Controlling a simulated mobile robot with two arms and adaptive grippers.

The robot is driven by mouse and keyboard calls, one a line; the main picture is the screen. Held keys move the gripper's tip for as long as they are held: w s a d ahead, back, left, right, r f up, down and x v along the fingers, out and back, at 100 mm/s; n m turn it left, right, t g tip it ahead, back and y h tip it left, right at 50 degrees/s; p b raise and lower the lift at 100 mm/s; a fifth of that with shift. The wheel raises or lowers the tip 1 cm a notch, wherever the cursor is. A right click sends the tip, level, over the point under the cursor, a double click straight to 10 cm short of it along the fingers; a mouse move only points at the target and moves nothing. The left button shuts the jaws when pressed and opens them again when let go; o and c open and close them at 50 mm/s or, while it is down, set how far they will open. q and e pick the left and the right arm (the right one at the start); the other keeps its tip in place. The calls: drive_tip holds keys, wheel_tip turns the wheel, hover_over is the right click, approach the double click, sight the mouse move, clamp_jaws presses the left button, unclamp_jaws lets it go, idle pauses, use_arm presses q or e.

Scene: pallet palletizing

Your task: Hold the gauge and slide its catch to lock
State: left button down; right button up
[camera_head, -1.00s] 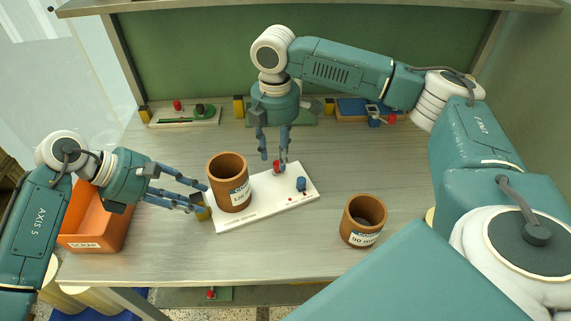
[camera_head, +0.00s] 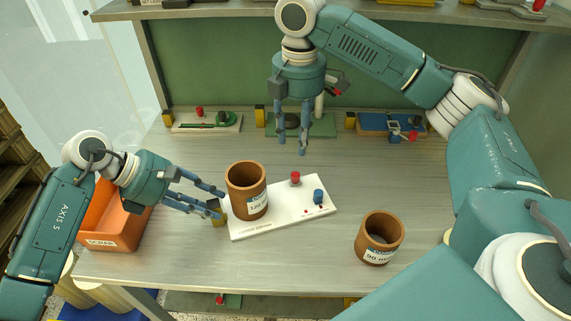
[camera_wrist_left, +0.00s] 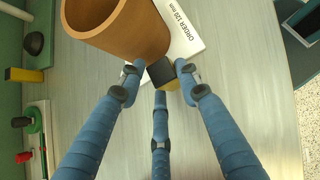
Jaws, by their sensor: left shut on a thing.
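The gauge is a white board (camera_head: 275,217) on the bench with a red knob (camera_head: 295,179), a blue knob (camera_head: 318,196) and small red marks near its right end. A brown cylinder (camera_head: 240,178) with a 120 mm label stands upright over its left part. My left gripper (camera_head: 221,205) is shut on a yellow-and-black block (camera_head: 218,214) at the board's left end. The block also shows between its fingers in the left wrist view (camera_wrist_left: 161,73). My right gripper (camera_head: 292,146) is empty above and behind the red knob, fingers apart, touching nothing.
A second brown cylinder (camera_head: 379,232), labelled 90, stands at the front right. An orange scrap bin (camera_head: 115,228) is at the left. The bench between the board and the back row is clear.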

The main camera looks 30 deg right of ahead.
use_arm(q)
drive_tip(key=c, duration=1.1)
unclamp_jaws()
drive_tip(key=v, duration=0.8)
drive_tip(key=shift+f, duration=0.1)
